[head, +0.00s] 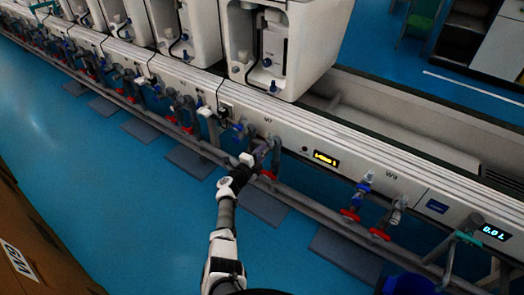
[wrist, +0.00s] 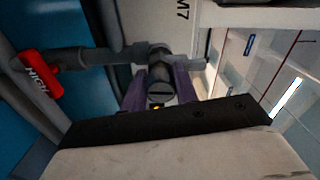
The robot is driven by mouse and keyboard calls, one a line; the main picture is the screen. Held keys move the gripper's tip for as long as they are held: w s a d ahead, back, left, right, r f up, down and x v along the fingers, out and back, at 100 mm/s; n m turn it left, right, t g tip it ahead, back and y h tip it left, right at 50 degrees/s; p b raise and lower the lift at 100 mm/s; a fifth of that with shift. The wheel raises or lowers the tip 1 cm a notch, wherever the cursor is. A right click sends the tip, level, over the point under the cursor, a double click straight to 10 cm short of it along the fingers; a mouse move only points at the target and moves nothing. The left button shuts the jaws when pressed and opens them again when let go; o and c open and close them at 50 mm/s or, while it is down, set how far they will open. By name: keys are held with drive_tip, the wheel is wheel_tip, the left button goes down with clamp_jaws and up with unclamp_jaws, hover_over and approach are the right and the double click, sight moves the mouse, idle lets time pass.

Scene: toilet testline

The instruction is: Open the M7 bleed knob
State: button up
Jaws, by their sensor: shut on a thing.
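The M7 bleed knob (wrist: 160,94) is a dark grey round end with a slot across it, on a grey pipe fitting. In the wrist view it sits between the two purple fingers of my gripper (wrist: 160,84), which is shut on it. The M7 label (wrist: 183,11) is on the white panel just above. In the head view my gripper (head: 261,153) is at the pipework below the panel, and it hides the knob there.
A red valve handle (wrist: 40,76) on the grey pipe (wrist: 85,55) is to the left in the wrist view. In the head view, a lit yellow display (head: 326,159) and the W9 station's red handles (head: 350,214) are to the right. Blue floor (head: 120,190) lies open at left.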

drive_tip(key=shift+n, duration=0.6)
drive_tip(key=o, duration=1)
drive_tip(key=p+v, duration=0.5)
drive_tip(key=v, duration=0.8)
drive_tip(key=shift+s+a, duration=0.25)
drive_tip(key=shift+s, duration=0.05)
